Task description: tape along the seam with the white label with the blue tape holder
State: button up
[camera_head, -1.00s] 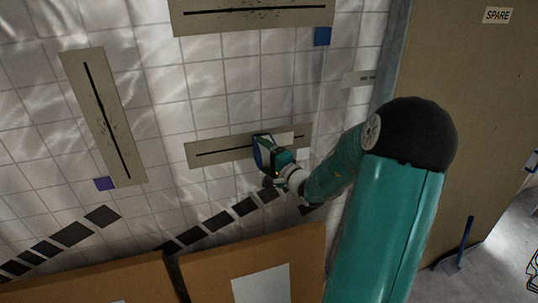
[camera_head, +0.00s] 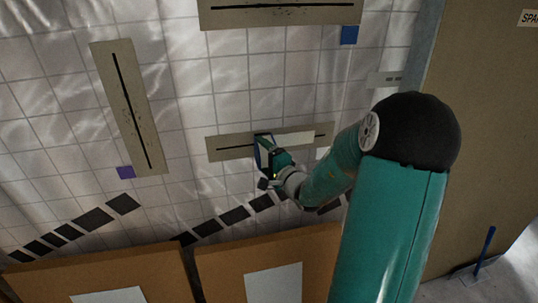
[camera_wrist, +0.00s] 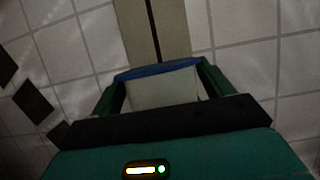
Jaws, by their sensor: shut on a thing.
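The seam is a dark line on a beige strip (camera_head: 232,149) on the tiled wall. A white label (camera_head: 322,153) sits just below its right end. My gripper (camera_head: 268,160) is shut on the blue tape holder (camera_head: 259,153), which is against the strip near its middle. A pale band of tape (camera_head: 296,138) covers the seam to the right of the holder; the dark line still shows to the left and at the far right end. In the wrist view, the holder's blue edge (camera_wrist: 165,70) lies across the strip, with the seam (camera_wrist: 152,30) running on beyond it.
Another seam strip with a blue label (camera_head: 349,35) is above, and one with a purple label (camera_head: 125,172) is at left. Orange-brown boards (camera_head: 215,262) stand below. A brown panel (camera_head: 470,150) stands at right.

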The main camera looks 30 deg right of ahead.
jog(key=shift+w+a, duration=0.8)
jog(key=shift+a, duration=1.45)
jog(key=shift+w+a, duration=0.8)
jog(key=shift+a, duration=1.5)
jog(key=shift+w+a, duration=0.8)
jog(key=shift+a, duration=1.45)
jog(key=shift+c, duration=0.5)
jog(key=shift+r, duration=0.1)
jog(key=shift+s+d, duration=1.55)
jog(key=shift+d, duration=3.45)
jog(key=shift+s+d, duration=1.6)
jog(key=shift+d, duration=3.45)
jog(key=shift+s+d, duration=1.55)
jog(key=shift+d, duration=3.45)
jog(key=shift+s+d, duration=0.1)
jog(key=shift+d, duration=0.4)
jog(key=shift+c, duration=1.3)
jog(key=shift+s+d, duration=0.3)
jog(key=shift+d, duration=0.55)
jog(key=shift+s+d, duration=0.3)
jog(key=shift+d, duration=0.55)
